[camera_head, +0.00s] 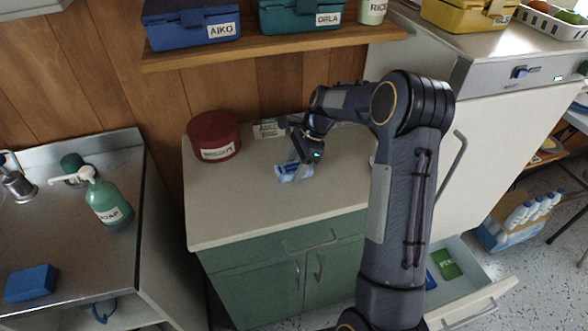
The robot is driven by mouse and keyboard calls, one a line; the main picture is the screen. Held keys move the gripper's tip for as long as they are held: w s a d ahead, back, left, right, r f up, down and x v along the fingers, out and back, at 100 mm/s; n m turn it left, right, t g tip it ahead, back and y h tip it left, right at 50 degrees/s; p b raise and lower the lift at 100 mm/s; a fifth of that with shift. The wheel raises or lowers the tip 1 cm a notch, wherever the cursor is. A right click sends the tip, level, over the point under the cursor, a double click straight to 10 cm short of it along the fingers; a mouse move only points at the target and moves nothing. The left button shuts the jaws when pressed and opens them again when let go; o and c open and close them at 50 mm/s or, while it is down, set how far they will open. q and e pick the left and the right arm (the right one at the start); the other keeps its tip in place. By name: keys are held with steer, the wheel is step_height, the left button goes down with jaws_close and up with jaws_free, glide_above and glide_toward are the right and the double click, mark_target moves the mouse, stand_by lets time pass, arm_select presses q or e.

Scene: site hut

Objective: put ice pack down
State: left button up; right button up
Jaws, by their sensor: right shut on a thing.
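My right arm reaches across the picture from the lower right to the cream worktop (222,218) above the green cabinet. My right gripper (299,162) points down over the middle of the worktop and is shut on the ice pack (287,175), a light blue and white pack with a darker blue mark. The ice pack is at or just above the worktop surface; I cannot tell whether it touches. The gripper hides part of it. My left gripper is not in view.
A dark red tin (214,136) stands at the worktop's back left. A shelf (270,54) with labelled boxes hangs above. A sink counter with a green soap bottle (108,203) and blue sponge (30,284) is at left. An open drawer (470,312) juts out at lower right.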

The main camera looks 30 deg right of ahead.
mark_target(290, 167)
steer(key=shift+r, duration=0.1)
steer(key=shift+r, duration=0.35)
step_height(290, 167, up, 3)
steer(key=shift+w+f, duration=0.1)
steer(key=shift+f, duration=0.1)
steer(key=s+a+r+b, duration=0.2)
steer(key=s+a+r, duration=0.5)
steer(key=s, duration=0.5)
step_height(290, 167, up, 3)
steer(key=shift+a+f, duration=0.15)
steer(key=shift+a, duration=0.15)
